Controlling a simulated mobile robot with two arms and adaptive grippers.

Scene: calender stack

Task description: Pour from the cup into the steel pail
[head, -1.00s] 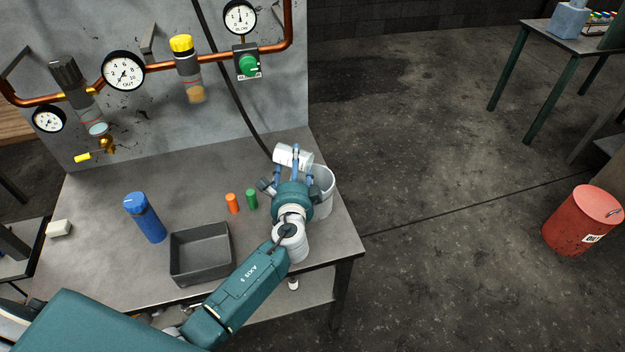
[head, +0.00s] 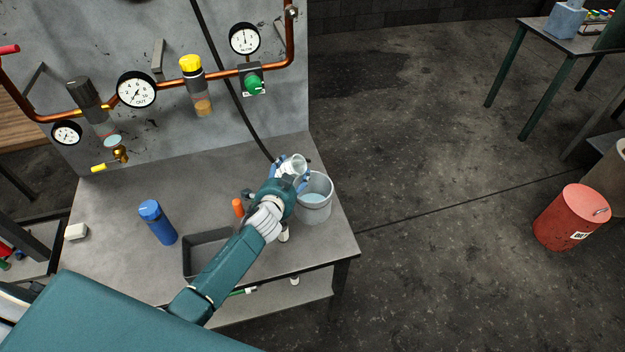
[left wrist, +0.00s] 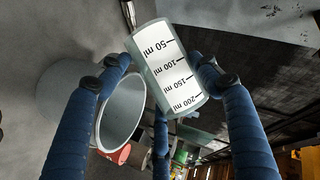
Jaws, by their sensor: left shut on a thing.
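The cup (head: 293,166) is white with volume marks, which read from 50 to 200 ml in the left wrist view (left wrist: 171,70). My left gripper (head: 289,178) is shut on the cup and holds it tilted above the table, at the upper left of the pail's rim. The steel pail (head: 313,211) stands upright at the table's right side, with a pale bluish surface visible inside. In the left wrist view the pail (left wrist: 62,92) is left of the cup, partly behind a blue finger. I cannot tell whether anything is flowing or left in the cup. My right gripper is out of view.
A blue bottle (head: 158,222) and a grey tray (head: 207,240) are on the table's left half, the tray partly behind my arm. An orange cylinder (head: 238,207) stands near the gripper. Gauges and copper pipes (head: 225,76) line the back panel.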

